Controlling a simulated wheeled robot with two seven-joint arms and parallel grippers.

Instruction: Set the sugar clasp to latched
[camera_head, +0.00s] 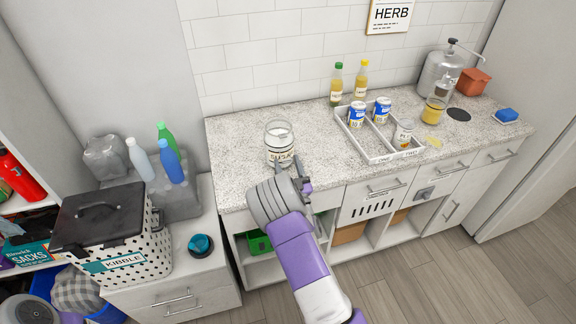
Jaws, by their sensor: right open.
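A clear glass jar (279,137) with white contents and a sugar label on its front stands near the counter's front edge. Its clasp is too small to make out, or is hidden, so I cannot tell its state. My right gripper (287,170) is open just in front of the jar's lower front, with its fingers pointing toward the label. I cannot tell whether the fingers touch the glass. My left gripper is not in view.
A white divided tray (383,157) with several cans stands right of the jar on the speckled counter (235,130). Two bottles (336,85) stand behind it. A kibble bin (130,245) and several bottles are at left. The counter left of the jar is clear.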

